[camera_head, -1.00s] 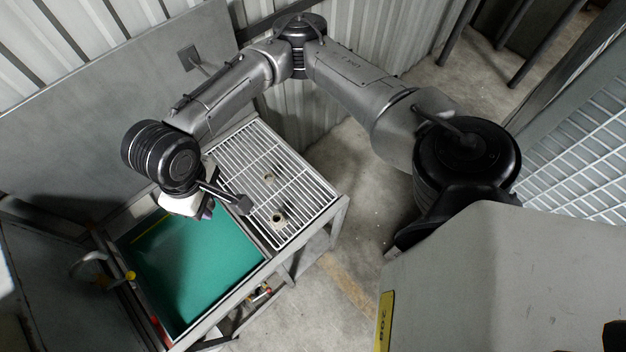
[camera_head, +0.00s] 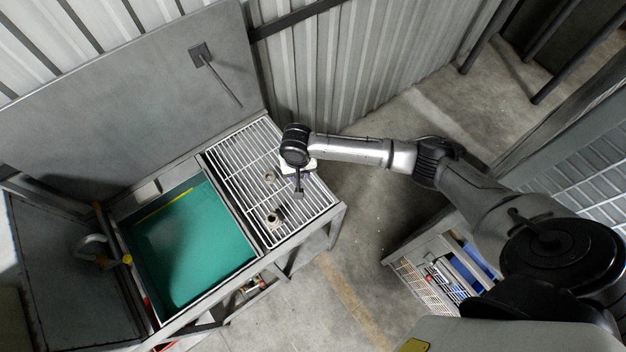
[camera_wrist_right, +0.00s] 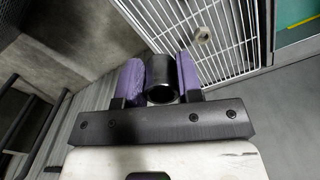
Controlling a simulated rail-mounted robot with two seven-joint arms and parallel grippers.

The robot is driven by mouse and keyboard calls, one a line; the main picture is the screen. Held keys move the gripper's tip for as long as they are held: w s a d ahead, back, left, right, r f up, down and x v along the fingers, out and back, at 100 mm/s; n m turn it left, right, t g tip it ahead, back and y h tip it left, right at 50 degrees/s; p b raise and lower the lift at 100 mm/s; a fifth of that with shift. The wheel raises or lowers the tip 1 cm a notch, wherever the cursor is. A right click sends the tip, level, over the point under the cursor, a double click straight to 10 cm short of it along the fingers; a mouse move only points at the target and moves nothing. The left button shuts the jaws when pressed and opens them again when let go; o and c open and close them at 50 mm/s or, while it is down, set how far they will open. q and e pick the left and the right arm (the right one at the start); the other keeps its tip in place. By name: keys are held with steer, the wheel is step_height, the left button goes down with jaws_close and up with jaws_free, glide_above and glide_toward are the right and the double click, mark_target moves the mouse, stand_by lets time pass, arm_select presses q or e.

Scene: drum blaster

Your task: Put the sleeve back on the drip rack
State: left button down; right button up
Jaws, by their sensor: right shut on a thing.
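The sleeve (camera_wrist_right: 161,88) is a dark, short tube with an open round end. In the right wrist view my right gripper (camera_wrist_right: 160,72) is shut on it, with a purple-padded finger on each side. The drip rack (camera_head: 230,151) is a white wire grid in the head view, on the stand right of the green basin. My right gripper (camera_head: 299,187) is over the rack's right part there; its height above the bars is hard to judge. The sleeve is not clearly visible in the head view. My left gripper is in neither current view.
The green-liquid basin (camera_head: 252,262) is to the left. A wall panel (camera_head: 150,95) rises behind. A low cart (camera_head: 405,252) stands on the floor at right.

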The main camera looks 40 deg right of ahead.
steer(key=s+d+f+m, duration=0.1)
steer(key=s+d+f, duration=0.4)
steer(key=f, duration=0.3)
steer(key=s+d+f+m, duration=0.1)
steer(key=s+d+f, duration=0.3)
steer(key=s+f, duration=0.3)
steer(key=b, duration=1.2)
glide_above(312, 201)
steer(key=f, duration=0.5)
steer(key=s+f, duration=0.1)
steer(key=f, duration=0.1)
steer(key=shift+d+f, duration=0.3)
steer(key=shift+f, duration=0.1)
steer(key=shift+w+a+f+b, duration=0.1)
steer(key=shift+w+a+b, duration=0.15)
steer(key=shift+w+b, duration=0.3)
steer(key=shift+f, duration=0.1)
step_height(312, 201, down, 4)
steer(key=b, duration=0.5)
